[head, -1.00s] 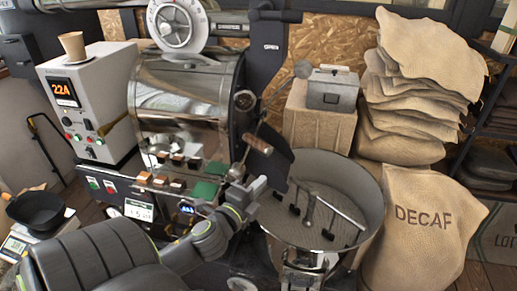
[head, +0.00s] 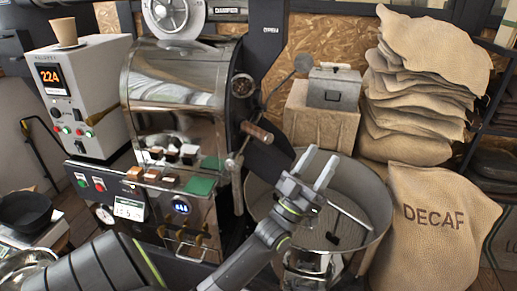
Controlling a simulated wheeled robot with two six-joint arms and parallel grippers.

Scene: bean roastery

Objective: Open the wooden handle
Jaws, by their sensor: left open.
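My left gripper (head: 317,166) reaches up from below, right of and lower than the handle in the picture. Its two grey fingers are apart with nothing between them, and a gap shows between them and the handle. The gripper and arm cover part of the round cooling tray (head: 380,208). My right gripper is not seen.
A metal lever with a ball knob (head: 303,64) rises behind the handle. A metal box (head: 334,87) on a block stands behind the tray. A DECAF sack (head: 435,228) and stacked sacks (head: 420,90) stand right. A control box with display (head: 85,90) stands left.

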